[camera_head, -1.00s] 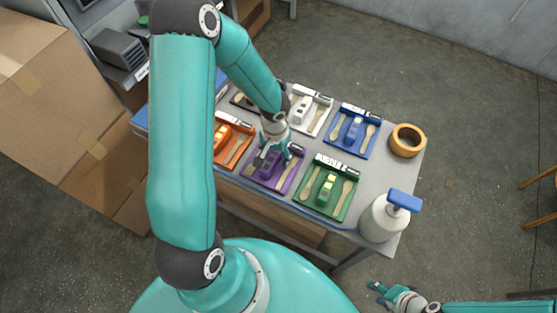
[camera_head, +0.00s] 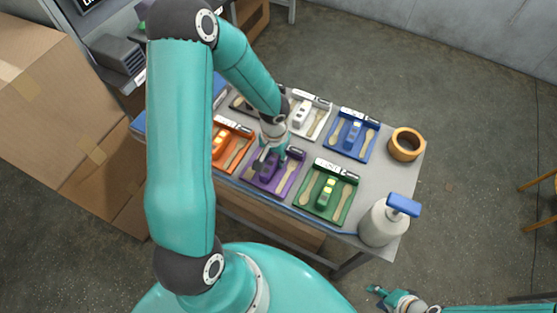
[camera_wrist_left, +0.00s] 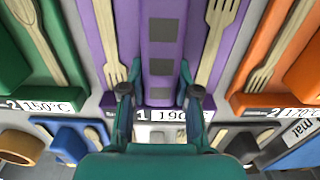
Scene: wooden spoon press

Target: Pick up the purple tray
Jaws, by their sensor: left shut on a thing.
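The purple tray (camera_head: 288,178) lies in the front row on the grey table, between the orange tray and the green tray. My left gripper (camera_head: 266,163) is down at the tray. In the left wrist view its two fingers (camera_wrist_left: 159,92) are on either side of the raised purple block (camera_wrist_left: 160,30), shut on the tray. A white label reading 190°C shows between the fingers. My right gripper (camera_head: 376,293) is apart from the table at the lower right, too small to read.
The green tray (camera_head: 310,208) and orange tray (camera_head: 243,132) sit close on either side. White (camera_head: 322,105), blue (camera_head: 372,120) and dark trays stand behind.

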